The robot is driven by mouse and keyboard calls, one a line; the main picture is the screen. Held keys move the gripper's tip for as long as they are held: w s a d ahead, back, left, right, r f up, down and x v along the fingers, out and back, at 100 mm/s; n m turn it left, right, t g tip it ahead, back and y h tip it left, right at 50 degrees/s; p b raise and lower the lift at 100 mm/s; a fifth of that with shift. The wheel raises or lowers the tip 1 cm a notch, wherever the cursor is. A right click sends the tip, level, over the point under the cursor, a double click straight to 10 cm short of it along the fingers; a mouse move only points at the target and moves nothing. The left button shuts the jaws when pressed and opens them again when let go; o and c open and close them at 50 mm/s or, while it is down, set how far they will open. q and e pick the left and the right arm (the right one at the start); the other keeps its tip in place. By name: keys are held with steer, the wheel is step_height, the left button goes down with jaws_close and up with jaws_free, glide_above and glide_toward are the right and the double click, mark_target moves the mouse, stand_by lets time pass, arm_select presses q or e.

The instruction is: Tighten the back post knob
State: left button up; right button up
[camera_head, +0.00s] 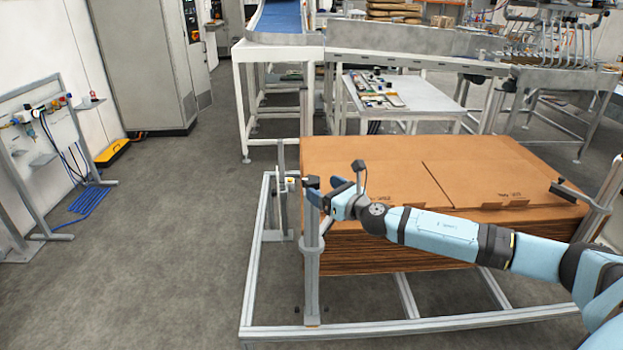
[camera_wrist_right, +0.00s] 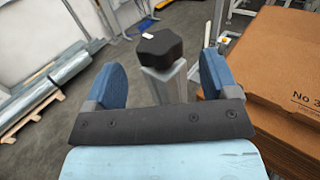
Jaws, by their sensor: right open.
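My right gripper (camera_head: 318,193) reaches in from the right in the head view, at the top of a grey upright post (camera_head: 312,250) at the left end of the cardboard stack. A dark knob (camera_head: 311,183) tops this post. In the right wrist view a black lobed knob (camera_wrist_right: 160,47) with a small white mark sits on a square grey post (camera_wrist_right: 167,85). My right gripper (camera_wrist_right: 161,76) is open there, its two blue fingers apart with the knob ahead between them. Contact with the knob cannot be told. My left gripper is not in view.
The stack of brown cardboard (camera_head: 375,165) stands right beside the post in an aluminium frame (camera_head: 400,328). Another upright (camera_head: 281,165) stands behind, and a dark clamp bar (camera_head: 563,191) is at the right. A conveyor (camera_head: 280,20) is behind. The floor (camera_head: 170,240) left is clear.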

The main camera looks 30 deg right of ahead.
mark_target(319, 186)
steer(key=w, duration=0.3)
steer(key=w+a, duration=0.1)
steer(key=w, duration=0.1)
steer(key=shift+w+p, duration=0.1)
steer(key=shift+p, duration=0.25)
steer(key=shift+d, duration=0.1)
steer(key=c, duration=0.9)
